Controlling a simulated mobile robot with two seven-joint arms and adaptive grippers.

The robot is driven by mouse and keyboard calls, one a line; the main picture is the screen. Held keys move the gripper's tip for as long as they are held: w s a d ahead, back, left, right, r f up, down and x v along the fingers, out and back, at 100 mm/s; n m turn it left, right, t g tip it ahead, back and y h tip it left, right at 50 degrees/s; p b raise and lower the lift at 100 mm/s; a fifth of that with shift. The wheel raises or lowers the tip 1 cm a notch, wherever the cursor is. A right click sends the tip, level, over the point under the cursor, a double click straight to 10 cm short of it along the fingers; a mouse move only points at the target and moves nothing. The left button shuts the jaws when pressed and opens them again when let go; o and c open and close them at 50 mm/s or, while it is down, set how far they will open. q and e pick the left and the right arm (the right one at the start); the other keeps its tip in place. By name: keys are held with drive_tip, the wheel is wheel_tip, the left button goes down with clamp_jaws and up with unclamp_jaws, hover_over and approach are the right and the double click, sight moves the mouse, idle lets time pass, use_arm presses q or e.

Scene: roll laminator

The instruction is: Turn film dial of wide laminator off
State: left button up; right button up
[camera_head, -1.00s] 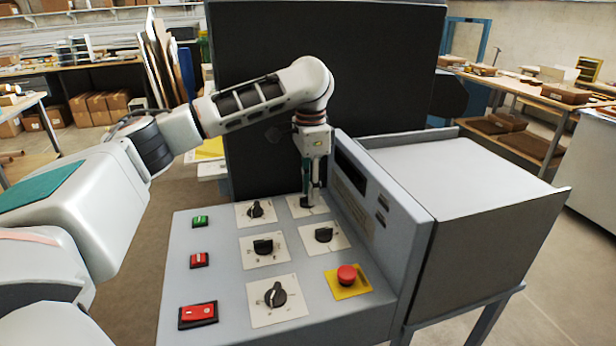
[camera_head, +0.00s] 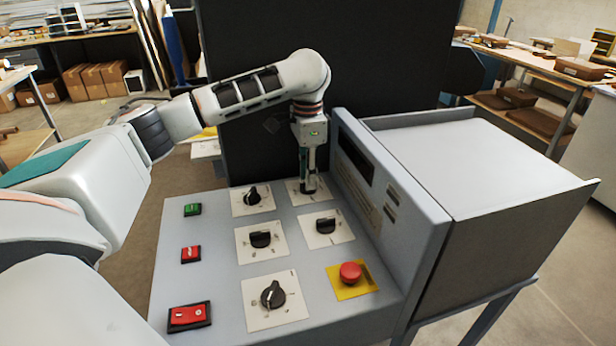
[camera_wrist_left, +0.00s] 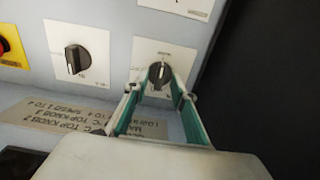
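The wide laminator's sloped grey control panel (camera_head: 215,275) carries several black dials on white plates. My left gripper (camera_head: 308,190) reaches down over the far right dial, which it mostly hides in the head view. In the left wrist view this dial (camera_wrist_left: 160,75) sits between the fingertips of my left gripper (camera_wrist_left: 159,82). The fingers stand apart on either side of it; contact with the knob is not clear. The dial's pointer is roughly upright in that view. The plate's lettering is too small to read. My right gripper is not in view.
Near it are the middle right dial (camera_head: 325,224), the far left dial (camera_head: 252,196) and a red emergency button (camera_head: 350,272) on yellow. Green and red switches line the panel's left side. A raised housing (camera_head: 385,190) stands close right of the gripper; a tall dark panel (camera_head: 400,60) rises behind.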

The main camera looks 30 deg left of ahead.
use_arm(q)
drive_tip(key=shift+f, duration=0.4)
clamp_jaws()
